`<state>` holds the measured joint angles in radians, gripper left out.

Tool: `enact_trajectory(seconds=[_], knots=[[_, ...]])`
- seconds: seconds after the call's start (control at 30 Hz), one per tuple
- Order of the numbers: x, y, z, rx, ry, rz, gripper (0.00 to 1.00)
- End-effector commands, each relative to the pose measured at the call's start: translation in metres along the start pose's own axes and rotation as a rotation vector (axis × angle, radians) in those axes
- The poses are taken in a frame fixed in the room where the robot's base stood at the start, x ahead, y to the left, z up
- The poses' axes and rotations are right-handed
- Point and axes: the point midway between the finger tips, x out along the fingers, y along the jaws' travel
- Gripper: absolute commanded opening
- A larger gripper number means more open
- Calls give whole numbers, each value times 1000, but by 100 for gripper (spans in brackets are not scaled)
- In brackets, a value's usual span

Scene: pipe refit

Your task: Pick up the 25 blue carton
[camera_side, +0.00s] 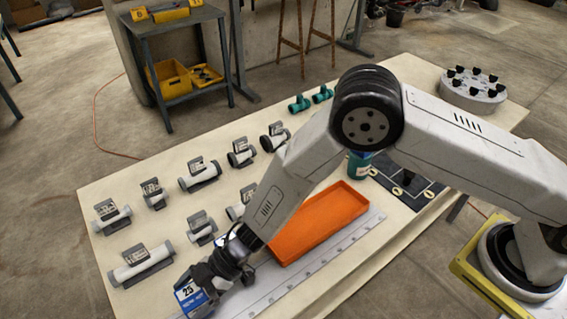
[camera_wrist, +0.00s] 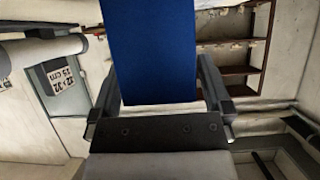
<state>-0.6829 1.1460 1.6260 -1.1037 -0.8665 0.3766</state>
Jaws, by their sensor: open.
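The blue carton with a white label marked 25 (camera_side: 187,294) stands near the table's front left edge in the side view. My gripper (camera_side: 204,278) is low over the table right beside it and partly hides it. In the wrist view the plain blue face of the carton (camera_wrist: 153,45) fills the space between the two fingers of my gripper (camera_wrist: 158,72). The fingers are open, one on each side of the carton. I cannot tell whether either finger touches it.
An orange tray (camera_side: 318,222) lies right of my gripper, behind a pale ruled strip (camera_side: 262,293). Several grey pipe pieces with tags stand at left, the nearest a long pipe (camera_side: 141,268). A labelled pipe stand (camera_wrist: 62,80) is close at left in the wrist view.

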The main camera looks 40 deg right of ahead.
Motion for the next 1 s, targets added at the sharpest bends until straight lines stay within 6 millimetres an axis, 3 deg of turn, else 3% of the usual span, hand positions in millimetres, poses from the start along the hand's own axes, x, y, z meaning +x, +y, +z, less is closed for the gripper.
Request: enact_trajectory(seconds=[0.13, 0.17, 0.4, 0.77, 1.0], knots=[[0, 0, 0, 0, 0, 0, 100], [0, 0, 0, 0, 0, 0, 94], [0, 0, 0, 0, 0, 0, 18], [-1, 0, -2, -1, 1, 0, 17], [-7, 1, -14, -2, 2, 1, 17]])
